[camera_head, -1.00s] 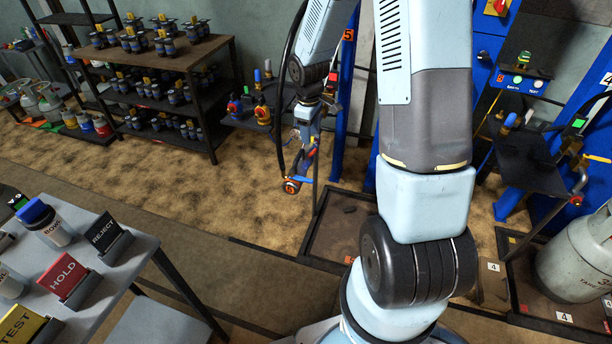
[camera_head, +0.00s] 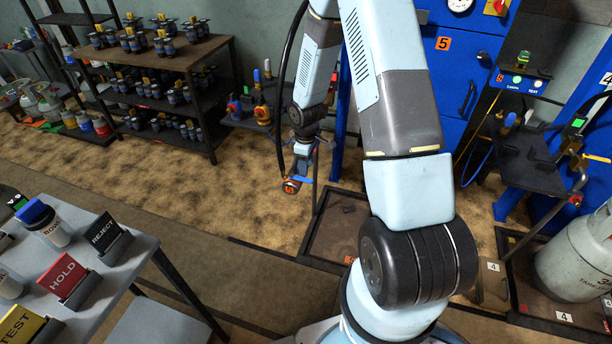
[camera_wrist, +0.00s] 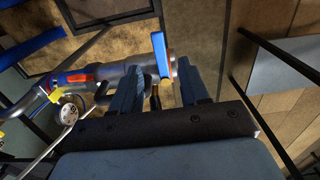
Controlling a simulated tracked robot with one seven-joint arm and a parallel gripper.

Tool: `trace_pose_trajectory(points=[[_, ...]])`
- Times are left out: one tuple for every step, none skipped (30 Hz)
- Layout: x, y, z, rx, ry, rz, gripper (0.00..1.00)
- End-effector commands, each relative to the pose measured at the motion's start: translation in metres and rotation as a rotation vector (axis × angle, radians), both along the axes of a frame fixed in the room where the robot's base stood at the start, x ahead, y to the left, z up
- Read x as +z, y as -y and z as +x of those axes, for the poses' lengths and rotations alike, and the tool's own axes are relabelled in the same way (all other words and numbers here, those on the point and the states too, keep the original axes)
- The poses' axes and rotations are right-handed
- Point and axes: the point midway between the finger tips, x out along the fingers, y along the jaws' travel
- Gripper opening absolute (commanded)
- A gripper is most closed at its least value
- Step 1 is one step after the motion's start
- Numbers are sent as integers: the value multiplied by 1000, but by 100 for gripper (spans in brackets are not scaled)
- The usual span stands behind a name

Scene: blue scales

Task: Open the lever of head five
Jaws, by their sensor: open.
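The filling head (camera_head: 291,186) shows in the head view as a small fitting with an orange ring and blue parts, hanging below my wrist. In the wrist view, its grey body (camera_wrist: 112,72) has a red and blue grip (camera_wrist: 75,78) and a round gauge (camera_wrist: 68,110). A blue plate with an orange edge (camera_wrist: 162,55), perhaps the lever, stands at the body's right end. My gripper (camera_wrist: 160,75) is open, with its two dark blue fingers either side of the plate's lower end. I cannot tell whether they touch it. In the head view, my gripper (camera_head: 303,150) is small and partly hidden.
A blue cabinet marked 5 (camera_head: 443,75) stands behind my arm. A dark tray (camera_head: 335,225) lies on the floor below the head. A grey gas cylinder (camera_head: 580,250) stands at right. A sign table (camera_head: 130,270) is at left, a shelf rack (camera_head: 180,65) behind.

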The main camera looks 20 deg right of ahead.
Motion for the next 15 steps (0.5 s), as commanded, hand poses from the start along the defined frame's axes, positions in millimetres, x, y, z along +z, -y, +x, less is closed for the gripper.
trace_pose_trajectory(points=[[-9, 0, -1, 1, -3, 0, 45], [-13, 0, -1, 0, -3, 0, 45], [-19, 0, -1, 0, -4, 0, 45], [-23, 0, -1, 0, -4, 0, 45], [-27, 0, -1, 0, -3, 0, 45], [-32, 0, -1, 0, -3, 0, 45], [-36, 0, -1, 0, -3, 0, 45], [-39, 0, -1, 0, -2, 0, 45], [-43, 0, 0, -1, -1, 0, 45], [-45, 0, 0, -1, -1, 0, 45], [-48, 0, 0, -1, -1, 0, 45], [-51, 0, 0, -1, -1, 0, 45], [-52, 0, 0, -1, -1, 0, 45], [-54, 0, 0, -1, -1, 1, 45], [-55, 0, 0, -1, 0, 0, 45]])
